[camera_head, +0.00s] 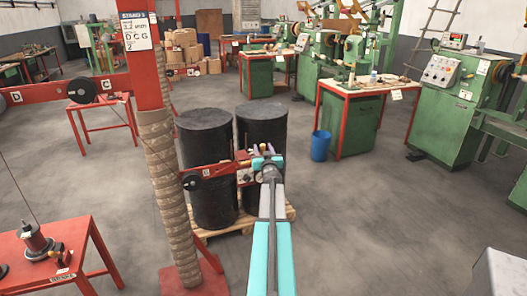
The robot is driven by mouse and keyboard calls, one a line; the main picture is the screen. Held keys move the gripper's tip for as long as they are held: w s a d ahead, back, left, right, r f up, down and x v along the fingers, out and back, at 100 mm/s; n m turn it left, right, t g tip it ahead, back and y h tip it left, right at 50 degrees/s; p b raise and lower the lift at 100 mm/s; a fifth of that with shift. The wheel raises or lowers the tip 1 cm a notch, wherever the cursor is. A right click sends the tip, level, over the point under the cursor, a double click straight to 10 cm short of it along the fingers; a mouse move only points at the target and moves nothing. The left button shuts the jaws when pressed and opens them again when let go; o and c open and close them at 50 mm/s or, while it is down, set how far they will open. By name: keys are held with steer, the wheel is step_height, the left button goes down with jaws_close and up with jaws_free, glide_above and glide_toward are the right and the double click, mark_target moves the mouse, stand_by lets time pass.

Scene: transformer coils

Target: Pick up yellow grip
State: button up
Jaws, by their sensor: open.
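My gripper (262,160) is at the end of my teal and white arm, at the middle of the view. It is open, beside the end of a red bar (212,170) that juts right from the red post (148,85). Small red, white and purplish parts show by the jaws, too small to name. I cannot pick out a yellow grip; it may be hidden by my gripper or too small to see. I cannot tell whether anything is between the jaws.
Two dark cylinders (207,140) stand on a wooden pallet (228,224) behind my gripper. A red table (78,262) is at the lower left. A blue bin (320,146) and green machines (452,110) stand at the right. Open grey floor lies at right front.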

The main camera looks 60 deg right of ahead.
mark_target(263, 145)
steer(key=shift+c, duration=0.3)
jaws_close()
stand_by(0.3)
steer(key=shift+r, duration=0.5)
step_height(263, 145, up, 3)
steer(key=shift+r+p, duration=0.1)
steer(key=shift+p, duration=0.8)
steer(key=s+a, duration=0.8)
steer(key=s, duration=0.5)
steer(key=shift+s+a+r+p, duration=0.2)
steer(key=shift+a+r+p, duration=0.15)
steer(key=shift+r+p, duration=0.1)
